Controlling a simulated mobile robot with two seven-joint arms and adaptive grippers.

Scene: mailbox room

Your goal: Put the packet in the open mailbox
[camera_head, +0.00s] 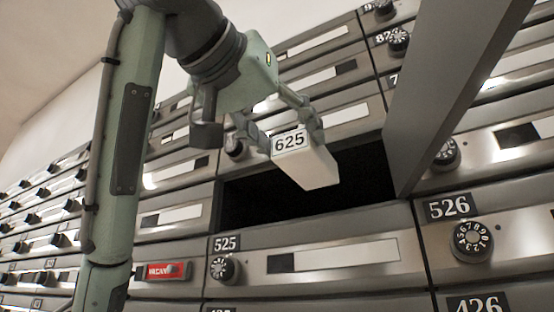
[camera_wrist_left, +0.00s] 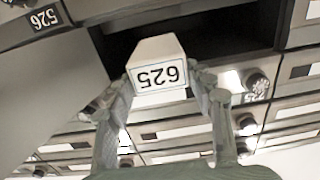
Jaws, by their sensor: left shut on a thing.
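The packet (camera_head: 312,165) is a white box with a label reading 625 on its end. My left gripper (camera_head: 291,140) is shut on its labelled end. The packet points toward the open mailbox (camera_head: 350,200), a dark opening above the door numbered 525, and shows in front of it. I cannot tell whether its far end is inside. In the left wrist view the packet (camera_wrist_left: 158,75) sits between the two fingers of the left gripper (camera_wrist_left: 165,95), with the dark opening (camera_wrist_left: 215,35) beyond it. My right gripper is not in view.
The open mailbox's grey door (camera_head: 455,80) stands out at the right of the opening. Closed mailboxes with dials surround it, including 525 (camera_head: 310,262) below and 526 (camera_head: 490,235) at lower right. A red tag (camera_head: 165,271) is on a box at lower left.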

